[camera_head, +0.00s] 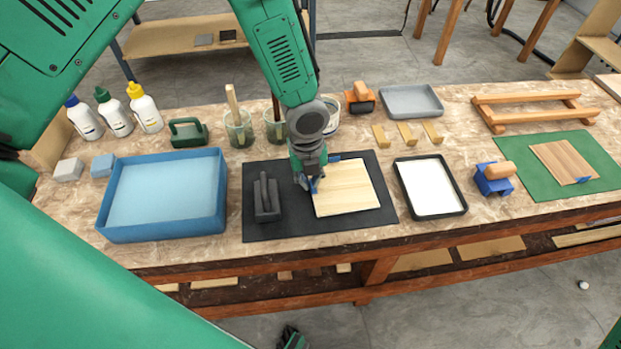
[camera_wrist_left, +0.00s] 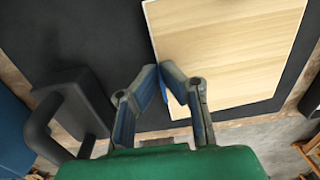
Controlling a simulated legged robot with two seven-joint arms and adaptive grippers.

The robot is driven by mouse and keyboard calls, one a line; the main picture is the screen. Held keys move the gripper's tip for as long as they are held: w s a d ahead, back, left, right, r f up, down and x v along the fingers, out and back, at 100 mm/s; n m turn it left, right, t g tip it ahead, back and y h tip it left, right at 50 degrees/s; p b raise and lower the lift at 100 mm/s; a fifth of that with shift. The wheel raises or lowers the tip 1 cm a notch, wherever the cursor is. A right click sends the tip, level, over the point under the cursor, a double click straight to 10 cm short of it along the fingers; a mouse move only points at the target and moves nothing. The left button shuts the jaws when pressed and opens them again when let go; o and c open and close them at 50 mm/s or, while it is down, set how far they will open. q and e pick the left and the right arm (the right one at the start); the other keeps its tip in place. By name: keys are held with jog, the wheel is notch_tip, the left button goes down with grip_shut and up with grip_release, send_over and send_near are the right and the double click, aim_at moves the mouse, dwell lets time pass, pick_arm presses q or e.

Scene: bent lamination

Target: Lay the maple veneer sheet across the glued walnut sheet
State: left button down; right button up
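The pale maple veneer sheet (camera_head: 348,190) lies flat on a black mat (camera_head: 285,229) in the middle of the bench. It also fills the upper right of the left wrist view (camera_wrist_left: 235,50). My left gripper (camera_head: 312,186) is down at the sheet's left edge. In the left wrist view its two fingertips (camera_wrist_left: 161,70) are close together at that edge, one on each side. I cannot tell whether they pinch the sheet or a blue tab there. A brown walnut-coloured sheet (camera_head: 562,162) lies on a green mat (camera_head: 603,152) at the right.
A dark block with a handle (camera_head: 266,199) stands left of the sheet. A blue tray (camera_head: 165,233) is further left. A black-rimmed white tray (camera_head: 429,187) and a blue-framed roller (camera_head: 494,177) stand between the two mats. Brushes in pots (camera_head: 238,130) stand behind.

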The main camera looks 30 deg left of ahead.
dwell(0.4)
pick_arm(q)
jog(key=c, duration=1.2)
grip_release()
jog(key=shift+o, duration=0.2)
jog(key=shift+r+p, duration=3)
jog(key=shift+p, duration=0.05)
jog(key=shift+f, duration=0.1)
